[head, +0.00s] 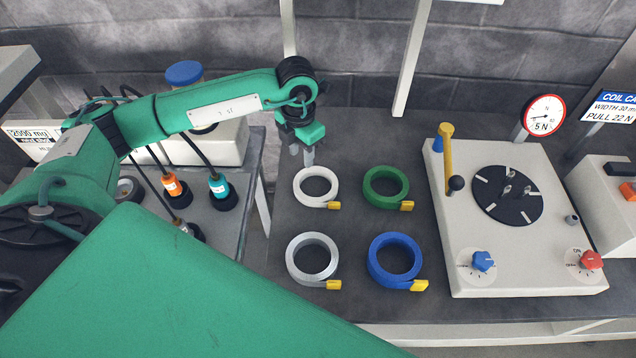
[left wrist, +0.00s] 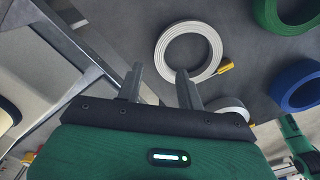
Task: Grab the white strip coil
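The white strip coil (head: 299,190) lies flat on the dark bench, with a yellow tab at its lower right. My left gripper (head: 309,152) is just behind it in the head view, pointing down. In the left wrist view, the two fingers (left wrist: 158,74) are spread with nothing between them. The white coil (left wrist: 161,55) shows there just beyond and to the right of the fingertips. I cannot tell how high the fingers are above the bench. My right gripper is not in view.
A green coil (head: 369,194), a blue coil (head: 374,265) and a grey coil (head: 293,265) lie close by, each with a yellow tab. A pale machine (head: 465,225) with a yellow lever stands to the right.

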